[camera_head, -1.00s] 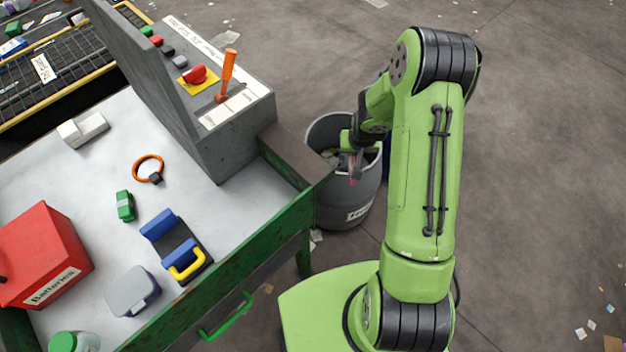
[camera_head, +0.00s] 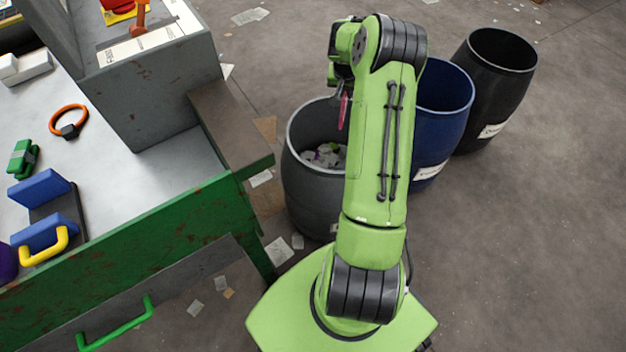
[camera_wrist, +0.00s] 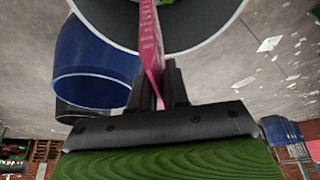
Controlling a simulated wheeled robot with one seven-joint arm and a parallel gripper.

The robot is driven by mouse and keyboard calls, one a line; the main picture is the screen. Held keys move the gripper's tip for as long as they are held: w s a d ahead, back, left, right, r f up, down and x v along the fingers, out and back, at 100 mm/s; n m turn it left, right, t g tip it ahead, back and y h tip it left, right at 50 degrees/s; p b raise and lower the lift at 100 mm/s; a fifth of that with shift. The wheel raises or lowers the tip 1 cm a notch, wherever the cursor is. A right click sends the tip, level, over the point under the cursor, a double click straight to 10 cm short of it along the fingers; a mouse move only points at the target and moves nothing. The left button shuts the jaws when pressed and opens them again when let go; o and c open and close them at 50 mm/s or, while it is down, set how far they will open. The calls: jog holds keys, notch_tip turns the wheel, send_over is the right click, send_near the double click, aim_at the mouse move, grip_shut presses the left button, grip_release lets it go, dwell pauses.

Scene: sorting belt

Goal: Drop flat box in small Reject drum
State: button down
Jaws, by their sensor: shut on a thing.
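The flat box is a thin pink slab (camera_wrist: 150,40), seen edge-on in the wrist view. My gripper (camera_wrist: 160,88) is shut on it. In the head view a small pink part of the box (camera_head: 343,110) shows beside my arm, at the grey drum's mouth; my arm hides most of the gripper there. The grey drum (camera_head: 305,200) stands open, with crumpled scraps inside. Its rim (camera_wrist: 225,28) crosses the top of the wrist view behind the box. I cannot read the drum labels, so I cannot tell which says Reject.
A blue drum (camera_head: 445,95) and a black drum (camera_head: 497,85) stand to the right of the grey one. The green-edged table (camera_head: 150,235) and grey control box (camera_head: 165,80) are at left. Paper scraps litter the floor; the right side is clear.

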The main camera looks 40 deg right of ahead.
jog(key=shift+w+f, duration=0.1)
jog(key=shift+f, duration=0.2)
notch_tip(320, 180, down, 6)
jog(key=b, duration=0.4)
jog(key=shift+r, duration=0.3)
jog(key=c, duration=1)
grip_release()
jog(key=shift+c, duration=0.2)
jog(key=shift+r, duration=0.1)
jog(key=p+v, duration=0.4)
jog(key=v, duration=1.1)
jog(key=shift+r+p, duration=0.25)
jog(key=shift+p, duration=0.15)
jog(key=shift+a, duration=0.15)
